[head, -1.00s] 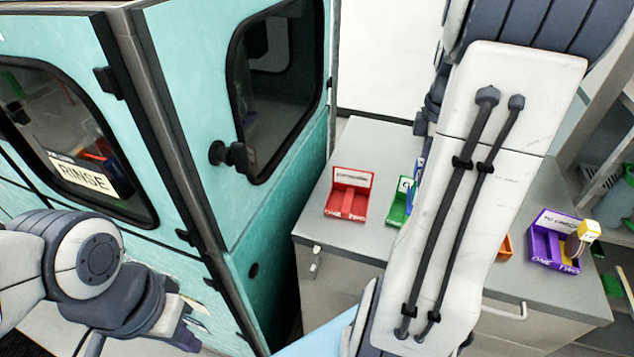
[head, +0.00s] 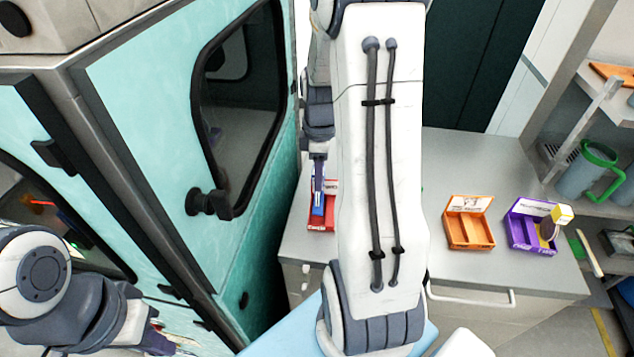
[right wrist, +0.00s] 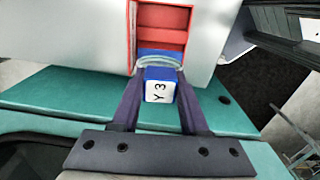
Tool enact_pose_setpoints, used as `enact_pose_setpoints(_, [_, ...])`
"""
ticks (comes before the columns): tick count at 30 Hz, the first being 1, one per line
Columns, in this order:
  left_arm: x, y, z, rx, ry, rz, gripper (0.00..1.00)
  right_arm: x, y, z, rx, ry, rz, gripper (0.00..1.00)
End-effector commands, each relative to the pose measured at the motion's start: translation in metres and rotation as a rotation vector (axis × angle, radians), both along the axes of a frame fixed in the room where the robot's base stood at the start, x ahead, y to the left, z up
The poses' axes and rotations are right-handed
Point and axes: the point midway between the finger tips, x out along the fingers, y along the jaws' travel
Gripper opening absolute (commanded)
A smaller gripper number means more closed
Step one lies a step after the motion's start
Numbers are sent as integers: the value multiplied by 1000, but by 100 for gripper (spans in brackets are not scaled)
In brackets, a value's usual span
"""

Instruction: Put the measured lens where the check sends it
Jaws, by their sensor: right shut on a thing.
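My right gripper (head: 318,188) is shut on a blue-tagged lens (head: 317,205), held over the red tray (head: 327,187) on the grey counter. In the right wrist view the blue tag (right wrist: 161,86) reads "Y 3" and sits between the fingers (right wrist: 160,108); a clear rim shows just beyond it, at the near end of the red tray (right wrist: 162,16). I cannot tell whether the lens touches the tray. The green tray is almost wholly hidden behind my right arm. My left gripper (head: 160,342) is low at the left, away from the trays; its fingers are unclear.
An empty orange tray (head: 469,231) and a purple tray (head: 520,231) stand on the counter (head: 480,175) to the right. A yellow-tagged lens (head: 562,214) stands in the purple tray. A teal cabinet (head: 150,130) closes off the left. A shelf with a grey-green jug (head: 585,172) is at right.

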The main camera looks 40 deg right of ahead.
Motion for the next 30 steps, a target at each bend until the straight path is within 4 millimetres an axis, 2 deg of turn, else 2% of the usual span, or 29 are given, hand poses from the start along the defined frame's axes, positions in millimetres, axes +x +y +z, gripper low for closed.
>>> enact_pose_setpoints(4, [0, 0, 5, 0, 0, -1, 0, 2, 3, -9, 2, 4, -2, 0])
enact_pose_setpoints(9, [0, 0, 14, 0, 0, -2, 0, 2, 3, -34, 3, 4, -3, 0])
enact_pose_setpoints(12, [0, 0, 16, 0, 0, -3, 0, 2, 3, -42, 1, 2, -3, 0])
enact_pose_setpoints(23, [0, 0, 12, 0, 0, -2, 0, 2, 2, -47, -1, -1, -2, 0])
enact_pose_setpoints(24, [0, 0, 12, 0, 0, -2, 0, 2, 2, -46, -1, -1, -2, 52])
enact_pose_setpoints(26, [0, 0, 13, 0, 0, -2, 0, 2, 2, -46, -1, -1, -2, 74])
enact_pose_setpoints(30, [0, 0, 13, 0, 0, -2, 0, 2, 2, -46, -1, -1, -2, 74])
